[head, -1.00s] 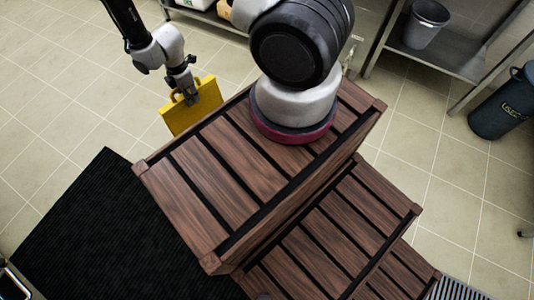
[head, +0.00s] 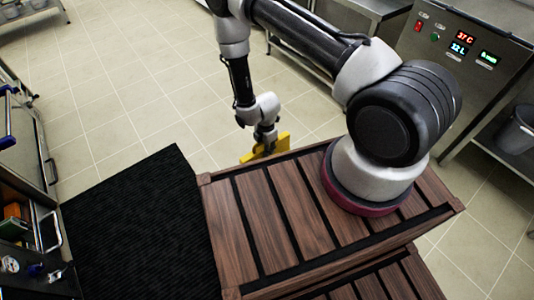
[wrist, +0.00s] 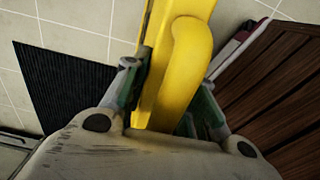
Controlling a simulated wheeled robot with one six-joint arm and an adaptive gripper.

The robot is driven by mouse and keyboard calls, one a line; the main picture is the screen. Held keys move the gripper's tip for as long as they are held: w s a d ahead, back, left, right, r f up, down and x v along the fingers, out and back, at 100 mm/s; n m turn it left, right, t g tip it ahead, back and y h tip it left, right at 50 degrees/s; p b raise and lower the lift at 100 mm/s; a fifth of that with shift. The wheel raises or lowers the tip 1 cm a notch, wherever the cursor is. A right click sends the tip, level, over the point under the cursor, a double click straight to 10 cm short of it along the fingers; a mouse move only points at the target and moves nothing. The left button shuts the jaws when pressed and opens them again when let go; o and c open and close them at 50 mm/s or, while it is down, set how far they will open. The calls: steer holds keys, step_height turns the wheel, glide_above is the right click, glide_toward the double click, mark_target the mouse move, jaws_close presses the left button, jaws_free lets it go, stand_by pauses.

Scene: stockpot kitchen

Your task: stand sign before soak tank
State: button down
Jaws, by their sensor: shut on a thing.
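My gripper (head: 267,142) is shut on the yellow sign (head: 283,141) and holds it past the far edge of my wooden body. In the wrist view my gripper's fingers (wrist: 163,95) close on both sides of the sign's curved yellow handle (wrist: 186,68). Most of the sign is hidden behind my arm and body in the head view. I cannot tell whether it touches the floor. A steel unit with red and green digital displays (head: 455,62), which looks like the soak tank, stands at the upper right, apart from the sign.
A black ribbed mat (head: 145,225) lies left of my wooden body. An open drawer holding small items (head: 30,240) is at the left edge. A grey bucket (head: 517,138) sits on a shelf at the right. Tiled floor (head: 130,75) is clear beyond the mat.

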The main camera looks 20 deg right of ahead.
steer(key=shift+f, duration=1.6)
steer(key=c, duration=1.1)
jaws_free()
steer(key=shift+f, duration=0.1)
steer(key=shift+c, duration=0.2)
step_height(320, 180, up, 12)
steer(key=shift+r, duration=0.2)
